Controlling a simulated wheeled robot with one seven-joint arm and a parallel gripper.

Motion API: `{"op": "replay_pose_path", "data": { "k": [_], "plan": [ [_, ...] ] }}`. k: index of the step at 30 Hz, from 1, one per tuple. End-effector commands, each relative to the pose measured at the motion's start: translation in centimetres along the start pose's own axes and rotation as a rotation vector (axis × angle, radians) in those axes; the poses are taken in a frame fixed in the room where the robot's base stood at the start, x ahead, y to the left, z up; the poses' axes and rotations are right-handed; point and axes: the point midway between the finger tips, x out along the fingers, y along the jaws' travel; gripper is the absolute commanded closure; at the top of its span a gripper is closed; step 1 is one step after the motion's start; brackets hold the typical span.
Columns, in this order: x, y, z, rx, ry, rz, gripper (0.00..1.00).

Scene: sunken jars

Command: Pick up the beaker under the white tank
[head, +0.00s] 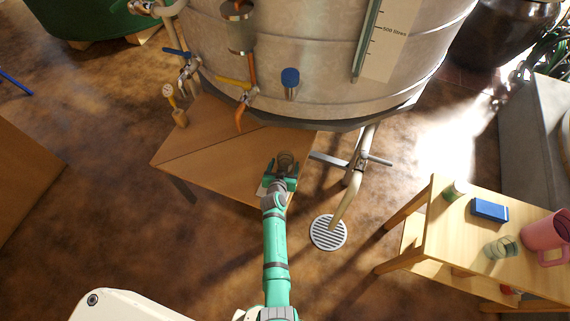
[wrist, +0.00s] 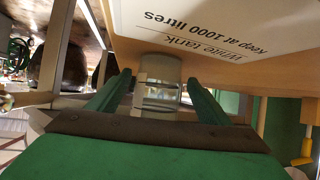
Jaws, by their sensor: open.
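The beaker (head: 285,160) is a small clear, greyish vessel on the wooden table below the big pale metal tank (head: 320,60). In the wrist view the beaker (wrist: 158,85) is between my two green fingers, which reach along either side of it. My gripper (head: 281,172) is open around it; I cannot tell whether either finger touches. A white card (wrist: 205,25) beside the beaker reads "White tank" and "Keep at 1000 litres", upside down in the wrist view.
The wooden table (head: 220,152) has taps and pipes (head: 245,95) above it. A bent pipe (head: 350,190) comes down at the right to a round floor drain (head: 328,232). A wooden bench (head: 470,235) holds a blue block (head: 489,210), a glass (head: 502,247) and a pink mug (head: 547,238).

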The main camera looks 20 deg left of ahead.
Motion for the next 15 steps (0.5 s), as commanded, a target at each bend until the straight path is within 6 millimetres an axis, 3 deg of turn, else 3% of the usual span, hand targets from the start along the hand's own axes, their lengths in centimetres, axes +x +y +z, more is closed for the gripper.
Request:
{"op": "replay_pose_path", "data": {
  "k": [9, 14, 15],
  "plan": [
    [0.37, 0.25, -0.06, 0.001, 0.001, 0.003, 0.3],
    [0.36, 0.2, -0.05, 0.001, 0.001, 0.002, 0.69],
    [0.35, 0.16, -0.05, 0.001, 0.001, 0.002, 0.71]
  ]
}}
